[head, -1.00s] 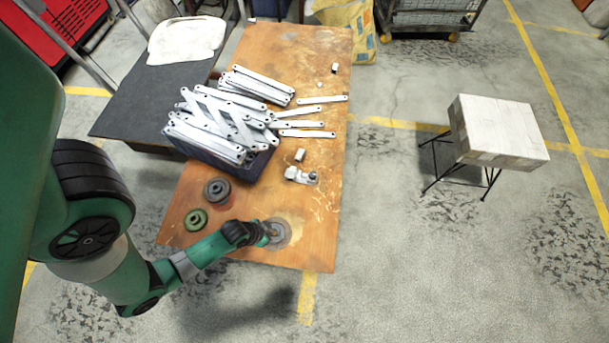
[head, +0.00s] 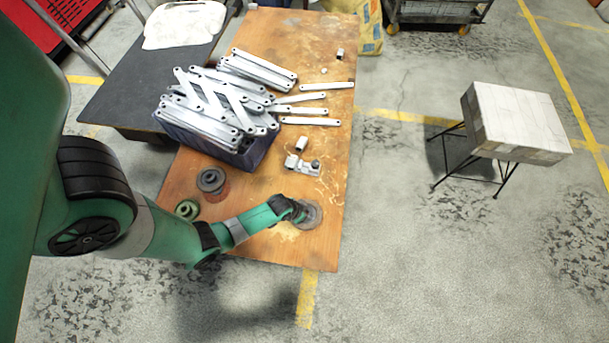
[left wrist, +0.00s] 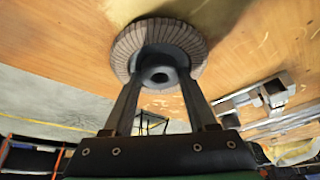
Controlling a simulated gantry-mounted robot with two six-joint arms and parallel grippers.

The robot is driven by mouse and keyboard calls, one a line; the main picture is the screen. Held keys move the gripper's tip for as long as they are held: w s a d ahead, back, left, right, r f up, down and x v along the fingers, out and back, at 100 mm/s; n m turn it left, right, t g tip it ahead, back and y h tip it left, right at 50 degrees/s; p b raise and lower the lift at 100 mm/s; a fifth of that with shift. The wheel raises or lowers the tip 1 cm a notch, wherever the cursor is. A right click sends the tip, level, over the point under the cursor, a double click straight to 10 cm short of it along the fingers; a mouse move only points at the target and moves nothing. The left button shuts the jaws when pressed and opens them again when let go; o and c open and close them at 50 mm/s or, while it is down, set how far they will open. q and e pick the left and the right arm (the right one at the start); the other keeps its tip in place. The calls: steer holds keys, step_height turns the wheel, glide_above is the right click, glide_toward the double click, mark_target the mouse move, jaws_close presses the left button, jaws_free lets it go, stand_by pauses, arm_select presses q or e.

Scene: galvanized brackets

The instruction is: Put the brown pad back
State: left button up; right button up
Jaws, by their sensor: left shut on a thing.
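A round grey-brown pad (head: 312,216) with a ribbed rim is at the near right part of the wooden table. In the left wrist view the pad (left wrist: 128,45) has a darker raised hub (left wrist: 158,76). My left gripper (head: 297,212) is shut on this hub, one finger on each side. I cannot tell whether the pad touches the table or is just above it. A tan round patch (head: 286,231) shows on the table just left of the pad. My right gripper is not in view.
A dark grey disc (head: 210,180) partly covers a reddish patch (head: 223,192); a green disc (head: 187,209) lies nearer. A dark blue crate (head: 244,160) heaped with galvanized brackets (head: 215,110) stands behind. A metal fitting (head: 300,165) lies beyond the pad. The near right tabletop (head: 315,252) is clear.

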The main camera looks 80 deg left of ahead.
arm_select(q)
steer(key=shift+s+f, duration=0.1)
steer(key=shift+f, duration=0.3)
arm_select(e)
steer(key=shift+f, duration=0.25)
arm_select(q)
steer(key=shift+f, duration=0.1)
steer(key=o, duration=1.3)
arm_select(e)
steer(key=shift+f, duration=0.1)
